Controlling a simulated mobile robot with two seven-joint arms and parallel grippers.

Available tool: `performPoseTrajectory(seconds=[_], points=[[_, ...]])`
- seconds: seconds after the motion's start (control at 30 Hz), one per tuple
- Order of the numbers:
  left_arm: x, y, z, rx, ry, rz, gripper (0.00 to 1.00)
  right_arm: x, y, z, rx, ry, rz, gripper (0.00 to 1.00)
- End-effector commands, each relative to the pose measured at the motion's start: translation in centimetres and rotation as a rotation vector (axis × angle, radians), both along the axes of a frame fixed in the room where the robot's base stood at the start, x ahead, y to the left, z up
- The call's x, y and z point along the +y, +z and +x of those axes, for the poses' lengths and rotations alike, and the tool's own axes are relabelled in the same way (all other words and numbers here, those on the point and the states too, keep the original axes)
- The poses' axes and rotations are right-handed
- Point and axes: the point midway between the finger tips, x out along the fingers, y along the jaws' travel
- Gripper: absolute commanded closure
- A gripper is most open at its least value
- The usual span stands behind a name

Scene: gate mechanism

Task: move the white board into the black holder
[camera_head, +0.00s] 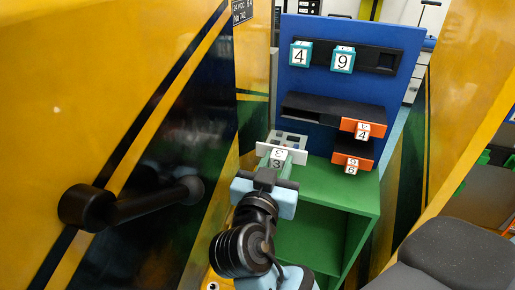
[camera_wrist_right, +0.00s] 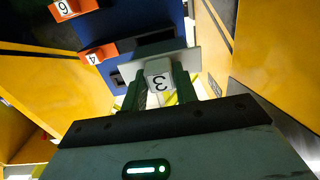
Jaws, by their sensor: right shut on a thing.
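The white board (camera_head: 297,156) is a thin pale plate with a white cube marked 3 (camera_head: 278,157) on its front. My right gripper (camera_head: 274,168) is shut on this cube, and the board stands upright in front of it. In the right wrist view the fingers (camera_wrist_right: 161,88) flank the cube, with the white board (camera_wrist_right: 190,62) behind it. A black holder (camera_head: 305,105) is fixed to the blue panel, up and right of the board, with an orange board (camera_head: 350,124) at its right end. The white board is apart from this holder. My left gripper is out of view.
The blue panel (camera_head: 350,80) stands on a green cabinet (camera_head: 335,185). A higher black rail (camera_head: 378,59) holds cubes marked 4 and 9. A lower orange board (camera_head: 345,158) sits below. A grey block (camera_head: 288,138) is behind the white board. Yellow walls flank both sides.

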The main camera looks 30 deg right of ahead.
Motion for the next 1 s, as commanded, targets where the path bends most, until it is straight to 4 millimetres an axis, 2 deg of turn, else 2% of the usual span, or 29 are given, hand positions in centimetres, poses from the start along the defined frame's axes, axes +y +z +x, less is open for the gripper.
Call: performPoseTrajectory(seconds=[0.43, 1.0], points=[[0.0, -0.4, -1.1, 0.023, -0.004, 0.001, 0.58, -0.8, 0.0, -0.1, -0.008, -0.038, -0.005, 0.95], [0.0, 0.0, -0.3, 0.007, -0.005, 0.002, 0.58, -4.1, 0.0, 2.8, -0.006, -0.037, -0.007, 0.95]])
